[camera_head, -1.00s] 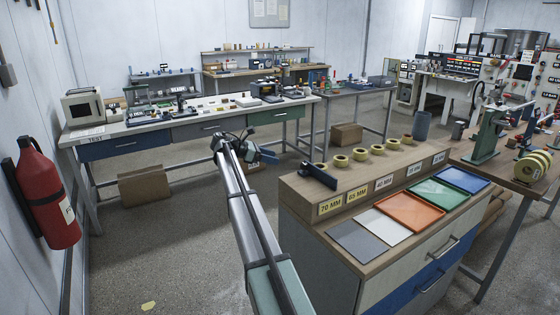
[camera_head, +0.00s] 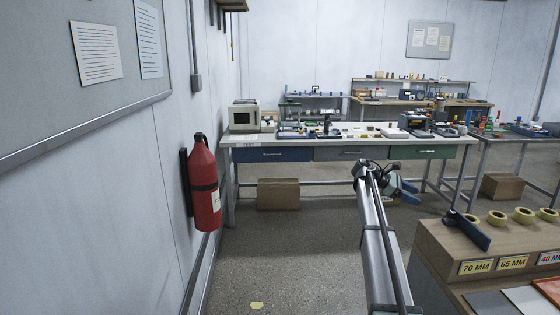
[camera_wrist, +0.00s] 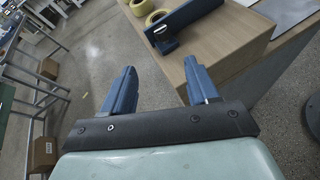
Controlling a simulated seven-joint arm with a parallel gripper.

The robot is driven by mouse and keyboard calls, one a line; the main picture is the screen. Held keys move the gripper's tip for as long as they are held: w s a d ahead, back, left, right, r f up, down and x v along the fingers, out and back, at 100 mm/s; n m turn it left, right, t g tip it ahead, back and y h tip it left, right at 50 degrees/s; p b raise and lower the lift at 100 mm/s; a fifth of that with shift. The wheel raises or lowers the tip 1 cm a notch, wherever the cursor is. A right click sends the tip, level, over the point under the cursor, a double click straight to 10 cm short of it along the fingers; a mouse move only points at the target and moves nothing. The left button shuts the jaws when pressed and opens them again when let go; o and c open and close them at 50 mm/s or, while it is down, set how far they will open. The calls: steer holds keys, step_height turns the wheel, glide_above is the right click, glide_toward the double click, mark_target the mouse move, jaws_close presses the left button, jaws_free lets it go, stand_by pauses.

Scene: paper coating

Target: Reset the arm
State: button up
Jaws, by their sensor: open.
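My gripper (camera_wrist: 160,88) shows in the wrist view with its two blue fingers spread wide apart and nothing between them. The floor and the side of a wooden-topped cabinet lie beyond the fingers. In the head view my arm reaches forward over the floor, and my gripper (camera_head: 408,190) is at its far end, left of the cabinet and in front of the long workbench (camera_head: 340,143). It touches nothing that I can see.
The wooden-topped cabinet (camera_head: 510,243) stands at right, with yellow tape rolls (camera_head: 497,218) and a dark blue holder (camera_head: 466,229) on it. A red fire extinguisher (camera_head: 204,188) hangs on the left wall. A cardboard box (camera_head: 278,194) sits under the bench. Floor between is clear.

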steer(key=s+a+f+m+t+y, duration=0.2)
steer(key=s+a+f+m+y, duration=0.35)
steer(key=f, duration=0.75)
steer(key=s+a+f+m+t+y, duration=0.1)
steer(key=s+a+f+m+y, duration=0.15)
steer(key=s+a+f, duration=0.8)
steer(key=s+a+f+m+t+y, duration=0.25)
steer(key=a+f+m, duration=0.25)
steer(key=f, duration=1)
steer(key=s+a+f+g, duration=0.2)
steer(key=s+a+f, duration=0.3)
steer(key=s, duration=1)
steer(key=s+a+f+g+y, duration=0.1)
steer(key=s+a+f+g, duration=0.2)
steer(key=s+f, duration=0.7)
steer(key=s+a+f+g+y, duration=0.1)
steer(key=s+a+f+g, duration=0.2)
steer(key=s, duration=1.7)
steer(key=a+f, duration=0.3)
steer(key=f, duration=0.2)
steer(key=shift+s+a+f+n, duration=0.35)
steer(key=shift+n, duration=0.05)
steer(key=shift+y, duration=0.25)
